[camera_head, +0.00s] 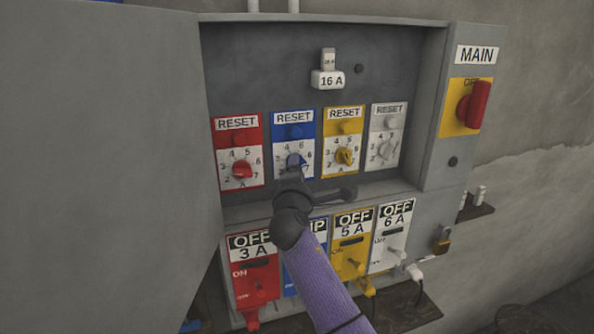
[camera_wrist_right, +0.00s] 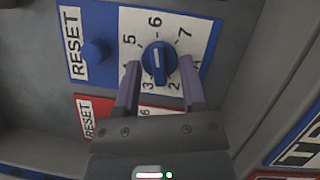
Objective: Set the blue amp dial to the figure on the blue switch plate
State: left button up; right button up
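The blue amp dial (camera_head: 294,161) sits on a white scale under a blue RESET panel in the box. In the right wrist view the round blue dial (camera_wrist_right: 153,62) has a white line across its face; I cannot tell surely which figure it marks. My right gripper (camera_head: 297,174) is at this dial. In the wrist view its two fingers (camera_wrist_right: 160,86) stand apart, one on each side of the dial's near edge; I cannot tell whether they touch it. The blue switch plate (camera_head: 320,227) is mostly behind my right arm; only "IP" shows and its figure is hidden. My left gripper is out of view.
A red dial (camera_head: 242,169), a yellow dial (camera_head: 344,156) and a grey dial (camera_head: 387,149) flank it. The open door (camera_head: 105,140) stands left; the red MAIN handle (camera_head: 473,104) is right.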

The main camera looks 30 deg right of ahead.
jog(key=r+b+v, duration=0.1)
jog(key=v, duration=0.8)
jog(key=shift+s+a+f, duration=0.3)
jog(key=shift+s+f, duration=0.1)
jog(key=shift+f, duration=0.05)
jog(key=shift+f, duration=0.1)
